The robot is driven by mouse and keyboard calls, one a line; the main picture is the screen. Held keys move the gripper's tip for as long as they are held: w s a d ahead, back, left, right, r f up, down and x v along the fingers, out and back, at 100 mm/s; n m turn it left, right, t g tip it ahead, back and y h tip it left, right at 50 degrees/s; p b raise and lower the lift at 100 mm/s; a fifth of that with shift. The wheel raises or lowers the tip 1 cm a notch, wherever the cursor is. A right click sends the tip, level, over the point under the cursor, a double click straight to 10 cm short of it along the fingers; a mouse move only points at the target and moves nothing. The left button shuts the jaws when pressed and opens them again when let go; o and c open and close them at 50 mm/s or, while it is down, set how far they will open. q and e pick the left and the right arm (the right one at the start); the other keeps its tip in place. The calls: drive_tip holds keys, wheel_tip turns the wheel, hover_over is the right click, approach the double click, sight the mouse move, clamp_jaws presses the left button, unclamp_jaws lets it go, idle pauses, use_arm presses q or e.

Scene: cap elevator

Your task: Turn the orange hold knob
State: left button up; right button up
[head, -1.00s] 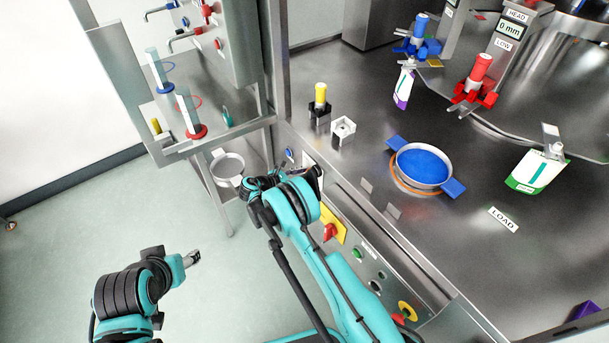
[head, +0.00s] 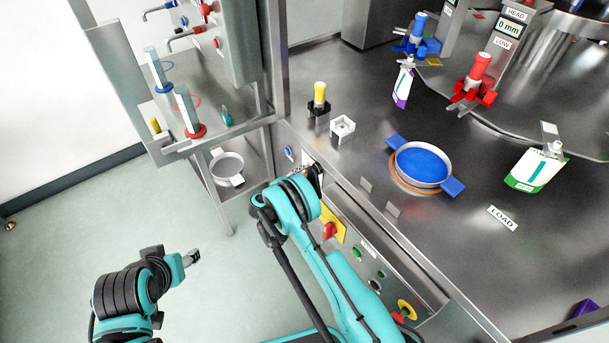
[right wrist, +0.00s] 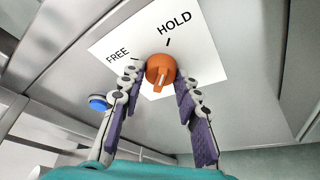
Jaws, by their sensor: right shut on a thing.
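The orange hold knob (right wrist: 160,70) sits on a white plate (right wrist: 211,62) marked FREE on the left and HOLD at the upper right, in the right wrist view. A pale line shows on its lower part, and its grip points down in the picture. My right gripper (right wrist: 159,80) is shut on the knob, with a fingertip on each side. In the head view my right gripper (head: 312,173) is at the machine's front panel, and the knob is hidden there. My left gripper (head: 192,257) hangs over the floor, far from the knob; its jaws are too small to read.
A blue button (right wrist: 98,102) is left of the plate. A red knob on a yellow plate (head: 331,229) and a green button (head: 357,252) are lower along the panel. A blue-filled pan (head: 422,166) stands on the steel top. A metal pot (head: 228,166) is at left.

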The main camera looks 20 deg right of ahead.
idle(0.5)
drive_tip(key=o, duration=1.2)
drive_tip(key=shift+c, duration=0.2)
drive_tip(key=v, duration=1.2)
drive_tip(key=shift+d, duration=0.1)
